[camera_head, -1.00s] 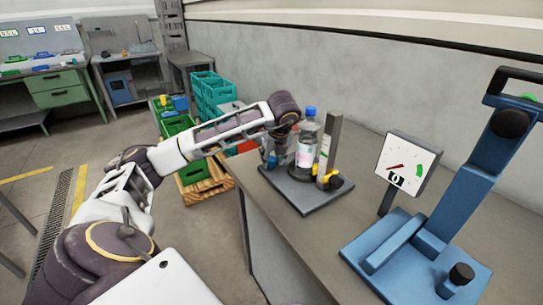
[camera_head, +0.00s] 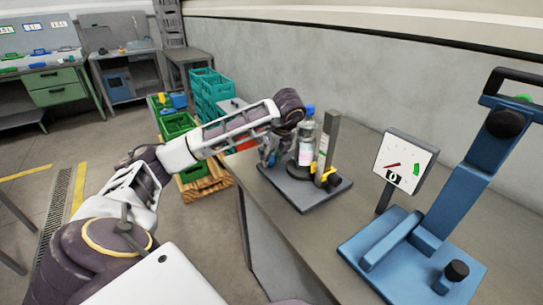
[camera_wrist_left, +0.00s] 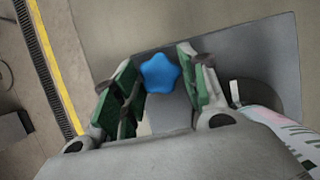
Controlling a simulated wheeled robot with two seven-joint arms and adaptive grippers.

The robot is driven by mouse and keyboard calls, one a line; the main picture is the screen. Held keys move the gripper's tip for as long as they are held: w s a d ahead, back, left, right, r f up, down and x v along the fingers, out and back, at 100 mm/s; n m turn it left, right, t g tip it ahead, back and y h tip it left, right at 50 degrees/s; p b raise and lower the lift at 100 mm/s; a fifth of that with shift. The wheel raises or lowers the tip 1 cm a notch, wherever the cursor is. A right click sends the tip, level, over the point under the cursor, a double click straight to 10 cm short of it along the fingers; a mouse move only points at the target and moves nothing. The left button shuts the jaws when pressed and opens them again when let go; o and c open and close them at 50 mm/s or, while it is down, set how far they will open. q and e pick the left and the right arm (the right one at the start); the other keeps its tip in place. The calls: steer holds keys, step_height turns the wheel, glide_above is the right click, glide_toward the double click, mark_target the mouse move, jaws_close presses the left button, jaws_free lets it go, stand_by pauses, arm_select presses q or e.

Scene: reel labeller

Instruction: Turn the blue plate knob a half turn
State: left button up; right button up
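In the head view my left gripper (camera_head: 268,152) points down at the left end of the grey plate (camera_head: 308,198), next to the bottle (camera_head: 306,145), and largely hides the knob. My right gripper is not in view.
A grey post (camera_head: 328,145) and a yellow-and-black part (camera_head: 328,177) stand on the plate beside the bottle. A blue lever press (camera_head: 455,195) with a dial (camera_head: 405,160) stands to the right on the bench (camera_head: 280,222). Green crates (camera_head: 210,95) are behind the arm.

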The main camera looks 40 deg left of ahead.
arm_select(q)
steer(key=shift+o, duration=1.2)
steer(key=shift+d+r, duration=0.1)
steer(key=shift+r, duration=0.05)
steer(key=v, duration=0.6)
steer(key=shift+r, duration=0.35)
steer(key=shift+s+d+r, duration=0.1)
steer(key=shift+d+r, duration=0.05)
steer(key=shift+d, duration=0.05)
stand_by(1.0)
